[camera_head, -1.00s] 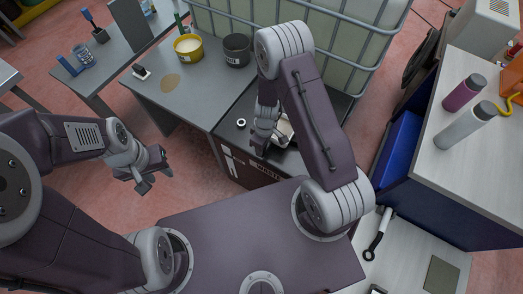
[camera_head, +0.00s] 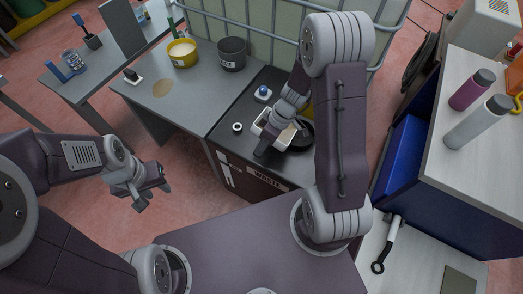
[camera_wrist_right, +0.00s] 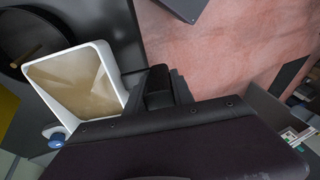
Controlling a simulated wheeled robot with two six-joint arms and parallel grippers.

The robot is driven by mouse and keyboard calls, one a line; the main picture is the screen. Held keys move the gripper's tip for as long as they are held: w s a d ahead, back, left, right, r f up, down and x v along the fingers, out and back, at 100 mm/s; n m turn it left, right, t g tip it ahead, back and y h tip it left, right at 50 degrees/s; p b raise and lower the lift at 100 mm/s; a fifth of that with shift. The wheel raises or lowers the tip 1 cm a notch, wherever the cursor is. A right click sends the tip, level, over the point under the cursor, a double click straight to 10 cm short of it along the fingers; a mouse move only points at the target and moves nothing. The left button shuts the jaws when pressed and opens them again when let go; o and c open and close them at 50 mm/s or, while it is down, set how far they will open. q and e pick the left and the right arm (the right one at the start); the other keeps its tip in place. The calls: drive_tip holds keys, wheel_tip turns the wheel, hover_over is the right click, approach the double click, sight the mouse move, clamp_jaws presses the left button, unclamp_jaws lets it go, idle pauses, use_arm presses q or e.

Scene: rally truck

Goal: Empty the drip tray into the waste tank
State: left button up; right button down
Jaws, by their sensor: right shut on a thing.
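The drip tray (camera_head: 285,139) is a white open box; the right wrist view shows cloudy tan liquid in the tray (camera_wrist_right: 104,73). My right gripper (camera_head: 266,142) is shut on its side wall and holds it over the black top of the waste tank. The gripper's dark fingers (camera_wrist_right: 160,85) cover part of that wall. The waste tank (camera_head: 265,178) is a dark cabinet with a WASTE label. A round black opening or basin (camera_head: 304,138) lies just right of the tray, partly hidden by my arm. My left gripper (camera_head: 148,190) is open and empty over the floor.
A blue knob (camera_head: 262,92) and a small white ring (camera_head: 237,127) sit on the black top. A yellow tub (camera_head: 183,53) and a dark pot (camera_head: 232,54) stand on the grey bench. Bottles (camera_head: 470,120) stand on the right counter.

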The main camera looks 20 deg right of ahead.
drive_tip(key=shift+d+r+y, duration=0.5)
drive_tip(key=shift+r, duration=0.15)
drive_tip(key=d+r+y+b, duration=0.1)
drive_tip(key=d+r+y, duration=0.3)
drive_tip(key=d, duration=0.3)
drive_tip(key=d+r+y+b, duration=0.1)
drive_tip(key=d+r+y, duration=0.3)
drive_tip(key=d+y, duration=0.2)
drive_tip(key=shift+s+d+r+y, duration=0.35)
drive_tip(key=shift+y, duration=0.05)
idle(0.6)
